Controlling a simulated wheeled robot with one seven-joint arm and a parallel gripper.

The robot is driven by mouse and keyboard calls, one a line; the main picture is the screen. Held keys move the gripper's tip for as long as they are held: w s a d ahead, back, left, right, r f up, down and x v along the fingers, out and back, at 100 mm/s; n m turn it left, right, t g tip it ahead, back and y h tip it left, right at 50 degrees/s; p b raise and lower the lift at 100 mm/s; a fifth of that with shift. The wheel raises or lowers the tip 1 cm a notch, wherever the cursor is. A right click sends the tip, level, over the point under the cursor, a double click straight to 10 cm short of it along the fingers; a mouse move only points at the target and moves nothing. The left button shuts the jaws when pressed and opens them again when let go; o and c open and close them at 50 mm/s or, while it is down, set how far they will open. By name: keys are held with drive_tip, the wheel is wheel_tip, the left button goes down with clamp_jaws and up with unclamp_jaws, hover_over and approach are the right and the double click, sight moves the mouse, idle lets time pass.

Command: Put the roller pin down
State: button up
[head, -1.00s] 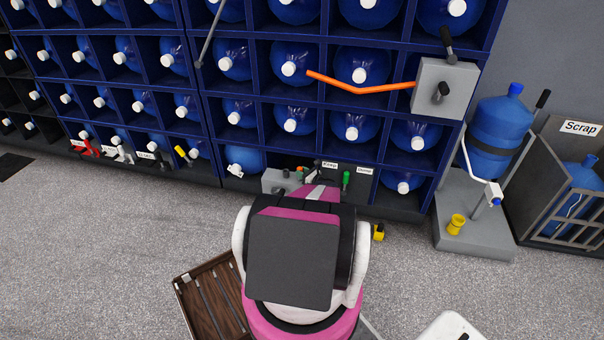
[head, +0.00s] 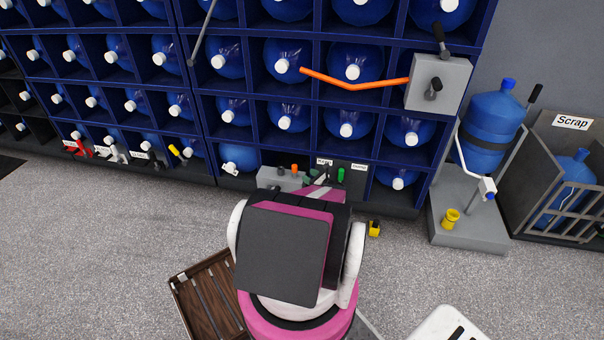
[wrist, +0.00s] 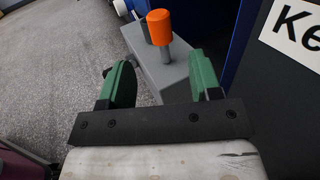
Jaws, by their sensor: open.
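An orange-capped pin (wrist: 160,27) with a grey shaft stands upright on a grey block (wrist: 152,72) in the wrist view; I take it to be the roller pin. Its orange cap also shows in the head view (head: 294,169), on the grey block at the foot of the rack. My gripper (wrist: 162,72) has its two green fingers spread wide with nothing held between them. The pin stands beyond the fingertips, apart from them.
A dark panel with a white label (wrist: 295,30) is close on the right. A green-topped pin (head: 341,175) stands right of the block. The blue bottle rack (head: 205,110) rises behind. A brown tray (head: 200,295) and a yellow object (head: 374,228) lie on the grey floor.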

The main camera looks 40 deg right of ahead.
drive_tip(key=w+a+r+n+g+y, duration=0.15)
drive_tip(key=a+r+n+g, duration=0.3)
drive_tip(key=a, duration=0.55)
drive_tip(key=a+r+n+g+y, duration=0.25)
drive_tip(key=a+n, duration=0.35)
drive_tip(key=a, duration=0.3)
drive_tip(key=w+a+r+n+g+y, duration=0.1)
drive_tip(key=a+r+n+g, duration=0.35)
drive_tip(key=a, duration=0.55)
drive_tip(key=s+a+r+n+g+h, duration=0.2)
drive_tip(key=s+a+r+n+h, duration=0.1)
drive_tip(key=a+n, duration=0.3)
drive_tip(key=s+a+r+n+g+h, duration=0.2)
drive_tip(key=a+r+n, duration=0.4)
drive_tip(key=a, duration=0.3)
drive_tip(key=s+a+r+n+g+h, duration=0.2)
drive_tip(key=s+a+r+n+h, duration=0.2)
drive_tip(key=s+a+n, duration=0.1)
drive_tip(key=shift+s+a+r+n+h, duration=0.35)
drive_tip(key=shift+a+n, duration=0.15)
drive_tip(key=shift+a, duration=0.75)
drive_tip(key=shift+f, duration=0.1)
